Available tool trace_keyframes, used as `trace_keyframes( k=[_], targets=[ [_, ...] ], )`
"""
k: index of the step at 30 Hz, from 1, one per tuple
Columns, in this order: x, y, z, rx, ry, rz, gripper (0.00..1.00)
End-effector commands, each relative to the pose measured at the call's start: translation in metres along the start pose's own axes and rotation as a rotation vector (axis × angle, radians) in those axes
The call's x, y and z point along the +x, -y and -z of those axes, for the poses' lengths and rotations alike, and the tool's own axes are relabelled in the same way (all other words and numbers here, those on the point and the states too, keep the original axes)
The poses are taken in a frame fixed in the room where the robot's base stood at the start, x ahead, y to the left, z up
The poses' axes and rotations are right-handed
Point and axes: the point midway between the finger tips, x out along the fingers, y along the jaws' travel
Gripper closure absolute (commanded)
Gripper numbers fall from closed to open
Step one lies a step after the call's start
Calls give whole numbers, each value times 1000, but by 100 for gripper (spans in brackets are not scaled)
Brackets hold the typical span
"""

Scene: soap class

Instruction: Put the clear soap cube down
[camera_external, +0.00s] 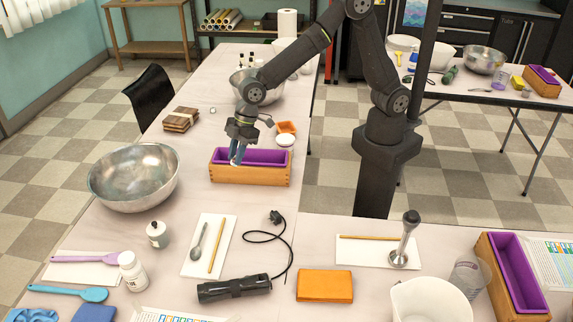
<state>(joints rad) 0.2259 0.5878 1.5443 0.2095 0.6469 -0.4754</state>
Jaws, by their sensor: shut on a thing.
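My gripper (238,152) points down at the left end of a wooden soap mold with a purple liner (262,157). Its fingertips are at or just over the mold's left part; I cannot tell how deep they reach. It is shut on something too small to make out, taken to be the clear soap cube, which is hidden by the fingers. A small whitish cube-like thing (213,110) lies alone on the table behind the mold, to the left of the arm.
A large metal bowl (134,178) stands left of the mold. An orange dish (287,127) and a small white bowl (285,140) sit close behind its right end. Stacked wooden coasters (181,119) lie behind left. A black cable (272,238) lies in front. Bare table lies between bowl and mold.

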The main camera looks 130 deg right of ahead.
Motion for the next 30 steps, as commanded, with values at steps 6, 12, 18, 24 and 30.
trace_keyframes(
  k=[6, 12, 18, 24, 30],
  targets=[
    [-12, 84, -8, -131, 0, 53, 100],
    [-17, 112, -14, -178, 0, 72, 100],
    [-17, 114, -14, -182, 0, 74, 100],
    [-16, 98, -16, -156, 0, 64, 100],
    [-12, 30, -30, -48, 1, 21, 100]
  ],
)
